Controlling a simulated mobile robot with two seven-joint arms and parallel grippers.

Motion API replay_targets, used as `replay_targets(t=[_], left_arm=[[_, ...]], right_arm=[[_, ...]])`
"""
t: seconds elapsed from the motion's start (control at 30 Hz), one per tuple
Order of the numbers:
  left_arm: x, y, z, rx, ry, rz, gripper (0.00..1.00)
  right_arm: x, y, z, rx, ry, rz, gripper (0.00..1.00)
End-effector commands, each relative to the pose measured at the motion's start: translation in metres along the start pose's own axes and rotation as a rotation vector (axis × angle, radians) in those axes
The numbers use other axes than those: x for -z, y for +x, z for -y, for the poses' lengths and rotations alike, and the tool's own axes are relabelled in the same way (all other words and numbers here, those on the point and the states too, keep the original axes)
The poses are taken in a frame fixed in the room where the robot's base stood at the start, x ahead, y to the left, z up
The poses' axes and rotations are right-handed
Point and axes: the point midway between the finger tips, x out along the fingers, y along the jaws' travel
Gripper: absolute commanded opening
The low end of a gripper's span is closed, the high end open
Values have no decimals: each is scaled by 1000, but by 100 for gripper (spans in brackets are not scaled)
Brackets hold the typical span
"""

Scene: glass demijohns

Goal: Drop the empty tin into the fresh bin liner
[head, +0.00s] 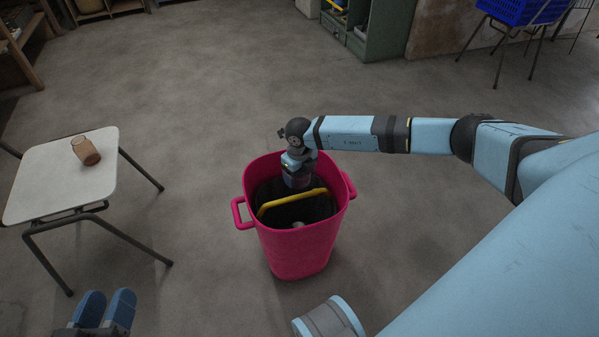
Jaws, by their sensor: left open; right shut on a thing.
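A bright pink bin (300,252) with side handles stands on the floor in the middle of the head view. A black liner (268,196) lines its inside. My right gripper (297,176) points down into the bin mouth near the far rim. It is shut on a dark, rounded thing that looks like the tin (297,182), mostly hidden by the hand. My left gripper (105,308) is open and empty at the bottom left, away from the bin.
A yellow band (292,202) crosses the bin mouth, with a small grey thing (298,225) below it. A white-topped table (55,180) at left bears a brown jar (86,151). A green cabinet (380,32) and blue crate (520,10) stand at the back. The floor between is clear.

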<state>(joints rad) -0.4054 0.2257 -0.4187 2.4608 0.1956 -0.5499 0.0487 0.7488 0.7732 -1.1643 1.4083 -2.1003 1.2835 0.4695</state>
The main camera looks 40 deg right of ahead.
Motion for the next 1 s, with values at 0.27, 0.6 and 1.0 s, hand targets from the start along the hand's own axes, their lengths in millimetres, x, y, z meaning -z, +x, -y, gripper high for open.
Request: replay_targets(t=[0.27,0.6,1.0], left_arm=[[3,6,11,3,120,-68,43],[7,6,12,4,135,-79,43],[9,6,11,3,133,-79,43]], right_arm=[[0,26,0,0,0,0,49],[0,26,0,0,0,0,49],[0,23,0,0,0,0,100]])
